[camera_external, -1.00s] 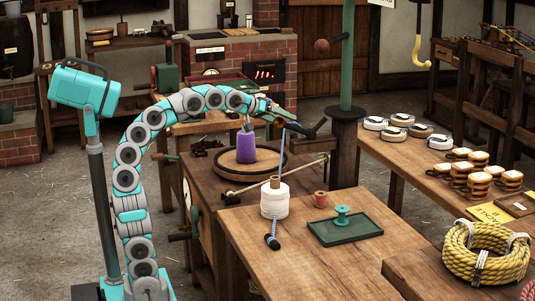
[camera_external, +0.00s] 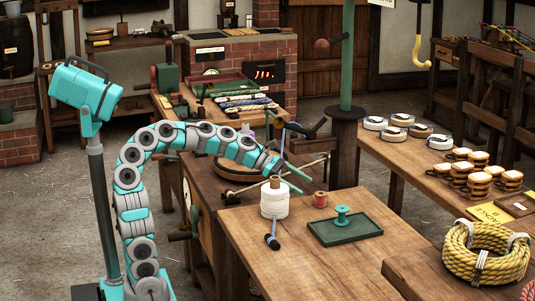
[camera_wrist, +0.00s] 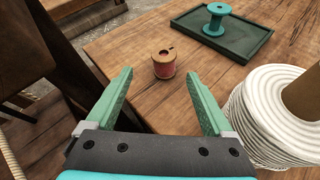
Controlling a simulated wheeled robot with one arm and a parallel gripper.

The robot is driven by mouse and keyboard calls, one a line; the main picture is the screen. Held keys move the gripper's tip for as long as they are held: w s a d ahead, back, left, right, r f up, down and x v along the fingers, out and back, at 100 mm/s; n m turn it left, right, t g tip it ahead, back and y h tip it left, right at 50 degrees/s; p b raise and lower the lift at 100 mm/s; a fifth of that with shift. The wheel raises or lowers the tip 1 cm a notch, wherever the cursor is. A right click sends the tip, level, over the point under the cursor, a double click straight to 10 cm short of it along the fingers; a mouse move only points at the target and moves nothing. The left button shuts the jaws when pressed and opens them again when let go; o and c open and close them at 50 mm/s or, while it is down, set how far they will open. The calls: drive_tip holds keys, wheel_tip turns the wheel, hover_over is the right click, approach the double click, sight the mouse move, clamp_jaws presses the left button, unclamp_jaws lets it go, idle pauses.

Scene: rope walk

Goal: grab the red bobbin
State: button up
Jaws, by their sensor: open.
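The red bobbin (camera_external: 320,199), a small spool with wooden flanges, stands upright on the wooden table, left of the green tray. In the wrist view the red bobbin (camera_wrist: 164,64) is ahead of my gripper, a little beyond the fingertips and between their lines. My gripper (camera_external: 305,184) has teal fingers spread apart and empty. In the wrist view my gripper (camera_wrist: 158,75) is open, with nothing between the fingers. In the external view the fingers are above the table's back edge, near the white spool, short of the bobbin.
A large white cord spool (camera_external: 275,202) stands close to my gripper; it shows at the right in the wrist view (camera_wrist: 262,112). A dark green tray (camera_external: 345,230) holds a teal bobbin (camera_external: 342,215). The table's front is bare.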

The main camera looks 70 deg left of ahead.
sight(317, 193)
drive_tip(key=shift+w+d+n, duration=0.1)
drive_tip(key=shift+d+n, duration=0.2)
drive_tip(key=shift+n, duration=0.7)
drive_tip(key=shift+r+x, duration=0.2)
drive_tip(key=shift+x, duration=3.65)
drive_tip(key=shift+d, duration=0.15)
clamp_jaws()
drive_tip(key=shift+r, duration=0.1)
